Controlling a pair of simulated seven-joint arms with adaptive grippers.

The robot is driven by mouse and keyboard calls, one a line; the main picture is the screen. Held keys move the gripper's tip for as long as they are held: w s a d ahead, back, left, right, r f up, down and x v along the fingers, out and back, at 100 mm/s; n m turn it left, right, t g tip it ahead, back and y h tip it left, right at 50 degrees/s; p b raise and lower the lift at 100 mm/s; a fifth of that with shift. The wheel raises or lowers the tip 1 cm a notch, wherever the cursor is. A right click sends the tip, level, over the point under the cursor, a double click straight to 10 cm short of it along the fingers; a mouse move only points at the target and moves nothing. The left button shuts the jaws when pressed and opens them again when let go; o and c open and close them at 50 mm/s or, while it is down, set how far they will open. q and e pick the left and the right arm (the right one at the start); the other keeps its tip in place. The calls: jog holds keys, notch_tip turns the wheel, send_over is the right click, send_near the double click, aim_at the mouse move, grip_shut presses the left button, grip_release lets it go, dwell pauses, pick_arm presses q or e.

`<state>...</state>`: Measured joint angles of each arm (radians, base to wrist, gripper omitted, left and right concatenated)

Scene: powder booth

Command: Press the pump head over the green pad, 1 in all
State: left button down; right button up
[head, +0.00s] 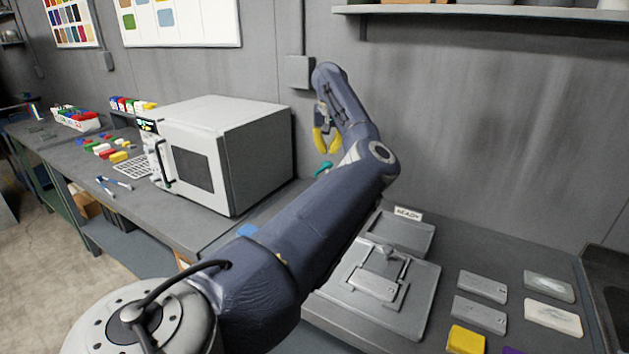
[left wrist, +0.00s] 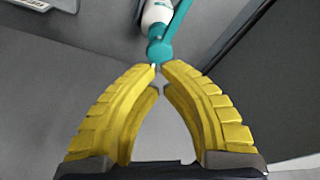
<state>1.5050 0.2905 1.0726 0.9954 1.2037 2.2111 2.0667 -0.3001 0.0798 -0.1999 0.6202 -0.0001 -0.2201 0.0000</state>
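The teal pump head (head: 323,168) shows just below my left gripper (head: 325,150) in the head view. The bottle under it is hidden behind my left arm. In the left wrist view the pump head (left wrist: 160,50) sits just past the fingertips, on a white bottle (left wrist: 158,13). My left gripper (left wrist: 160,67) has yellow fingers whose tips are nearly together, with nothing held between them. I cannot tell whether the tips touch the pump head. I see no green pad in either view. My right gripper is not in view.
A white oven-like box (head: 225,150) stands left of my arm. A blue patch (head: 247,230) shows on the bench beside the arm. A grey press-like plate (head: 390,295), a "READY" sign (head: 408,214), several grey plates and a yellow block (head: 466,340) lie at right.

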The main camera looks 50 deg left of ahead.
pick_arm(q)
notch_tip(320, 180, up, 5)
dwell(0.5)
